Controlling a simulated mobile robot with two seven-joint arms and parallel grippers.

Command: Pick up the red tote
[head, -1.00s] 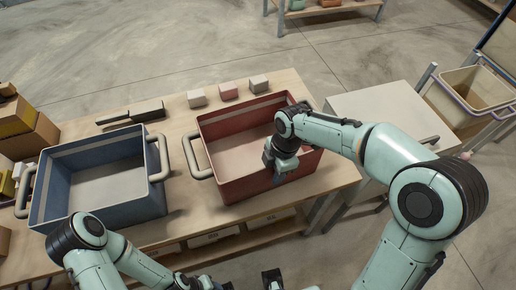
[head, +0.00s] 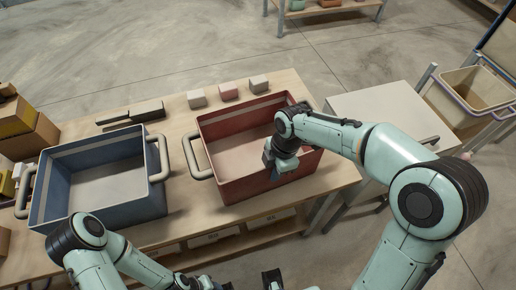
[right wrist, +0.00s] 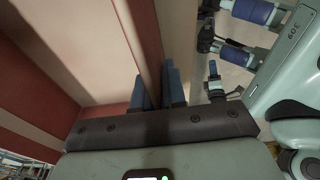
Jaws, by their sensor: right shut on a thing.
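The red tote (head: 240,187) is an open, empty-looking box with a side handle on its left, standing on the wooden table. My right gripper (head: 274,182) is shut on the tote's near wall, towards its right end. In the right wrist view, the two blue fingers (right wrist: 155,92) sit on either side of the red tote wall (right wrist: 142,35). My right forearm hides the tote's right end. My left gripper (head: 270,280) shows only in part at the bottom edge of the head view, and its opening is unclear.
A blue tote (head: 105,205) stands left of the red one on the wooden table (head: 180,125). Small blocks (head: 229,91) and a dark tray (head: 130,114) lie along the far edge. Cartons stand at the left. A pale cabinet (head: 370,105) stands to the right.

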